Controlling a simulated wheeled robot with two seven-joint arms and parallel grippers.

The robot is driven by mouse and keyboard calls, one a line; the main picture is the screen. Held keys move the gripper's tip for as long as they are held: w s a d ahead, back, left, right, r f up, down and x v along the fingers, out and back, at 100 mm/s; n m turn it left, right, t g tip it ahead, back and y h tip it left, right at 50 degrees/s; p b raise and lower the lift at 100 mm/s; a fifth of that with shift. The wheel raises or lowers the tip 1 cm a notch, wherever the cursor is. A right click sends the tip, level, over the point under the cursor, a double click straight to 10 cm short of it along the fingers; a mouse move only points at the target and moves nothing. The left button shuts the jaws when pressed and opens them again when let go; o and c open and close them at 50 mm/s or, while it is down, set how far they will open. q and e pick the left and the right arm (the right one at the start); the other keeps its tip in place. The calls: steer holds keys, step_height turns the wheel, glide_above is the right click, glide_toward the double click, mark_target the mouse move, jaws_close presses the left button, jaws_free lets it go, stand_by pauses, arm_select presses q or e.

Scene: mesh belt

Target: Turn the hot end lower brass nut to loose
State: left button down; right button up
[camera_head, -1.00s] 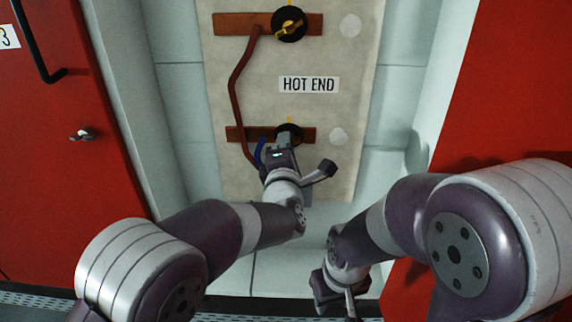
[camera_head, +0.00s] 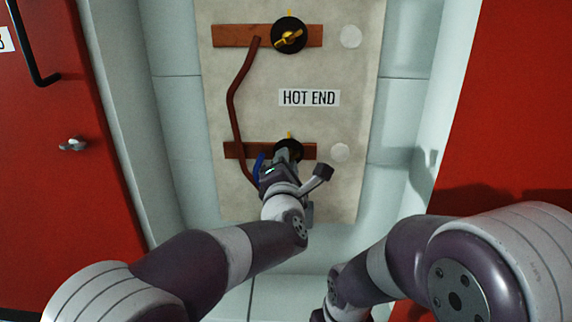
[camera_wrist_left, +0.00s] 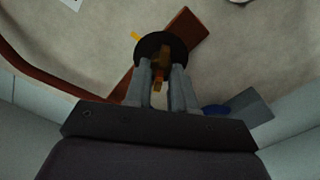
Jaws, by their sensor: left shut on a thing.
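The lower brass nut sits on a black round disc (camera_head: 290,148) on the lower copper bar (camera_head: 236,150), below the HOT END label (camera_head: 309,97). My left gripper (camera_head: 284,160) reaches up to it and hides most of it in the head view. In the left wrist view the brass nut (camera_wrist_left: 160,72) lies between the two fingers of my left gripper (camera_wrist_left: 168,90), which is shut on it. A yellow mark (camera_head: 289,134) shows above the disc. My right arm is low on the right; its gripper lies at or beyond the bottom edge, and its fingers are not visible.
An upper brass nut (camera_head: 288,38) on a black disc sits on the upper copper bar (camera_head: 230,36). A brown pipe (camera_head: 235,100) runs between the bars on the left. A blue piece (camera_head: 257,168) is beside my left gripper. Red doors (camera_head: 50,170) flank the recess.

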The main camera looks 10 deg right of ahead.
arm_select(q)
steer(key=c, duration=1.2)
jaws_free()
steer(key=shift+c, duration=0.2)
steer(key=v, duration=1.2)
steer(key=shift+s+p, duration=0.35)
steer(key=shift+a, duration=0.15)
